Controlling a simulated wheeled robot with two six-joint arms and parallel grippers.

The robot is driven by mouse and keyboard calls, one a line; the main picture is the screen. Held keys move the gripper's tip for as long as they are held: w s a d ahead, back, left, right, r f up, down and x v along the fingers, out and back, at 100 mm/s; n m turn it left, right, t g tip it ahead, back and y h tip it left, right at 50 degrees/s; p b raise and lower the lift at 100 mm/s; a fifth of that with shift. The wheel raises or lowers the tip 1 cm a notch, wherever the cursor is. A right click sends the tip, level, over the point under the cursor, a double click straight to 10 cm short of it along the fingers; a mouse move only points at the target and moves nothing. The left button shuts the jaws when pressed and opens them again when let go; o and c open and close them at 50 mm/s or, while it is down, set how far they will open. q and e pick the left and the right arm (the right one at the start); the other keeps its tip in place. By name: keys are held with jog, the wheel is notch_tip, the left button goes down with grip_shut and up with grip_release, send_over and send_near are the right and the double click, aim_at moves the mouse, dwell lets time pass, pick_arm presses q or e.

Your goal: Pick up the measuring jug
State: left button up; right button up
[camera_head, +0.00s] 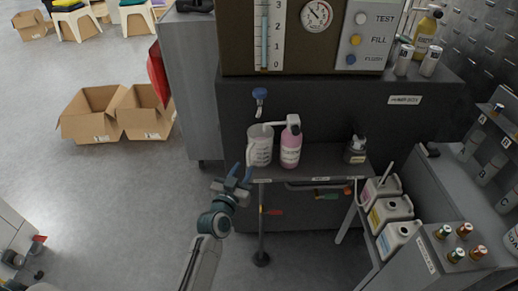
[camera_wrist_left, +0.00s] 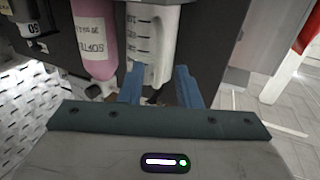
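The measuring jug (camera_head: 261,146) is a pale, translucent jug with dark graduation marks. It stands upright at the left end of the dark shelf, beside a pink bottle, with its handle to the left. In the left wrist view the jug (camera_wrist_left: 153,38) is straight ahead, with its handle low in front of it. My left gripper (camera_head: 240,172) is just left of and in front of the jug. Its two blue fingers (camera_wrist_left: 160,82) are apart, with the lower handle region between them. I cannot tell whether they touch it. My right gripper is not in view.
The pink pump bottle (camera_head: 291,147) stands close to the jug's right; its white nozzle reaches over the jug. A tap with a blue knob (camera_head: 259,95) hangs above. A dark bottle (camera_head: 356,150) stands further right on the shelf (camera_head: 322,160). The floor at left is mostly open.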

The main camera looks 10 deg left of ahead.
aim_at(248, 164)
pick_arm(q)
jog(key=shift+w+r, duration=0.1)
jog(key=shift+w, duration=0.2)
jog(key=shift+w+d+p, duration=0.2)
jog(key=shift+w+p, duration=0.35)
jog(key=shift+w, duration=1.8)
grip_shut()
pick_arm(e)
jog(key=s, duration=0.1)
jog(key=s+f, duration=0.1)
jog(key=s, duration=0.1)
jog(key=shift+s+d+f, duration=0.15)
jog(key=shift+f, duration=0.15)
